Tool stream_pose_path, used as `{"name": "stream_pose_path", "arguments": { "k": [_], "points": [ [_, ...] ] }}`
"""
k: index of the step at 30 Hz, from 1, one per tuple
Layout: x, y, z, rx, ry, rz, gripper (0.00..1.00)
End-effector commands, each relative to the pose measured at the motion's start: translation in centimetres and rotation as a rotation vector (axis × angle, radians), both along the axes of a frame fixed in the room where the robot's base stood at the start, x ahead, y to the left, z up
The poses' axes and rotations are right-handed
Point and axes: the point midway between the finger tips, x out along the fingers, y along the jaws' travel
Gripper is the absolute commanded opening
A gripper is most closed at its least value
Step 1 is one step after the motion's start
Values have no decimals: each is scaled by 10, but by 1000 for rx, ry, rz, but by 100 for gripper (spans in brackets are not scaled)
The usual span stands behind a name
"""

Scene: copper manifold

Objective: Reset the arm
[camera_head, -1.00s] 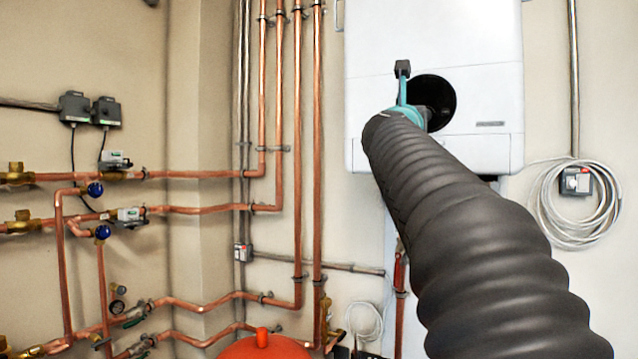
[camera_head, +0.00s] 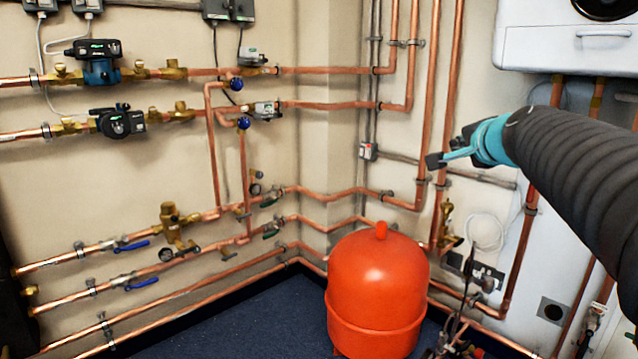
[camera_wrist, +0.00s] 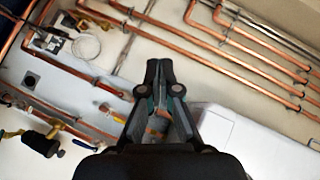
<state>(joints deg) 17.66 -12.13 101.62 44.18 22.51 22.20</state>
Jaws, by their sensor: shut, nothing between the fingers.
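My gripper (camera_head: 436,161) is at the right of the head view, at the end of my black ribbed arm with a teal wrist. It points left, in front of the copper pipes near the corner. In the wrist view my gripper (camera_wrist: 158,66) is in the middle, its dark fingers together and nothing held between them. Copper pipes and the pale wall lie beyond the fingertips. I cannot tell the exact gap between fingertips and pipes.
A red tank (camera_head: 377,290) stands on the dark blue floor (camera_head: 235,325) below my gripper. A white boiler (camera_head: 560,45) hangs at upper right. Valves and pumps (camera_head: 100,70) line the left wall's copper pipes (camera_head: 330,70). Open floor lies left of the tank.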

Motion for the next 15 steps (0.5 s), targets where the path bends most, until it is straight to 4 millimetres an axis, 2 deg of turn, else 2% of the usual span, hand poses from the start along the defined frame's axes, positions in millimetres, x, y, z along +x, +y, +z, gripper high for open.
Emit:
{"name": "stream_pose_path", "arguments": {
  "k": [1,6,11,15],
  "points": [
    [-12,13,-24,-71,67,53,0],
    [-60,45,-100,-306,283,234,0],
    [-116,67,-167,-500,469,408,0],
    [-174,79,-220,-654,620,557,0]
  ]
}}
